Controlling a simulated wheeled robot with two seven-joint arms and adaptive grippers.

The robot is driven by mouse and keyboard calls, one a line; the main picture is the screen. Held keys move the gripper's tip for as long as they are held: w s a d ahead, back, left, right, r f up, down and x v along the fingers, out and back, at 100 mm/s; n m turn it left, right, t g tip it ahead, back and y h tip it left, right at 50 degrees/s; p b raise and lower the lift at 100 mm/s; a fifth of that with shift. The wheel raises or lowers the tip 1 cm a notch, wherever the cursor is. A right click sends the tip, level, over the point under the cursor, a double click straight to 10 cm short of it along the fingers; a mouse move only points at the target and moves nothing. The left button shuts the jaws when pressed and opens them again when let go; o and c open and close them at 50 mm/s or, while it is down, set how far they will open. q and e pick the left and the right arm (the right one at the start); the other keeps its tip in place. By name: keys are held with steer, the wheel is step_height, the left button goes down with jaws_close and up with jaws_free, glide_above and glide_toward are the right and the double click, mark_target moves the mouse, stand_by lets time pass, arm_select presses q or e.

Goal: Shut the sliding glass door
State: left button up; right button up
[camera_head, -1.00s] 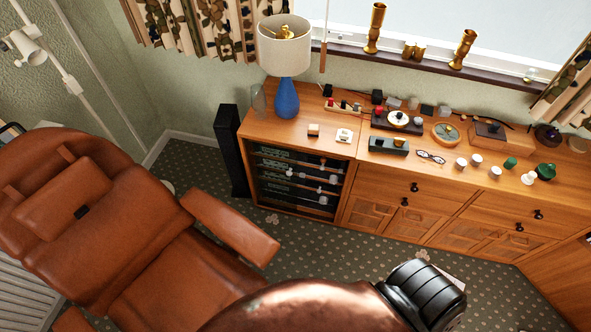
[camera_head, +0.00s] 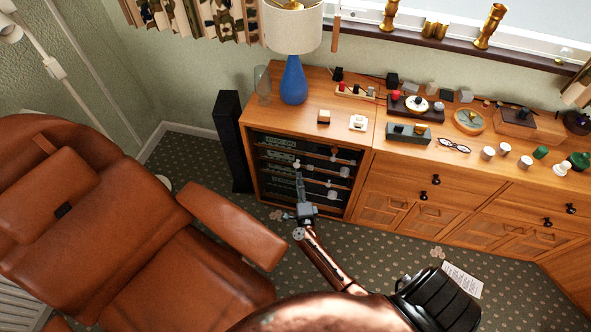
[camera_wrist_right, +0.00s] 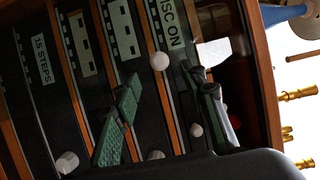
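The low wooden cabinet's left bay (camera_head: 306,172) holds dark shelves of audio units with pale knobs. Any glass pane over it is too clear to make out, so I cannot tell how far the sliding door is open. My right gripper (camera_head: 299,172) reaches up to the left half of this bay, seen nearly edge-on. In the right wrist view, its fingers (camera_wrist_right: 168,95) stand apart with nothing clearly held between them. The unit fronts (camera_wrist_right: 85,45) lie close beyond; contact with a pane cannot be told. My left gripper is out of view.
A brown leather armchair (camera_head: 150,240) stands left of my right arm. A tall black speaker (camera_head: 232,140) stands beside the cabinet. A blue lamp (camera_head: 293,82) and small items crowd the cabinet top. A paper sheet (camera_head: 462,280) lies on the patterned carpet.

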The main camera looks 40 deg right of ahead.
mark_target(297, 168)
steer(key=b+x, duration=0.1)
steer(key=x, duration=0.5)
steer(key=shift+w+f, duration=0.1)
steer(key=shift+w+d+b, duration=0.25)
steer(key=shift+w+b, duration=0.1)
steer(key=shift+w, duration=0.1)
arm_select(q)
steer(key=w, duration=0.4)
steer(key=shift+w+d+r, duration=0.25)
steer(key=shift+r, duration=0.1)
arm_select(e)
jaws_close()
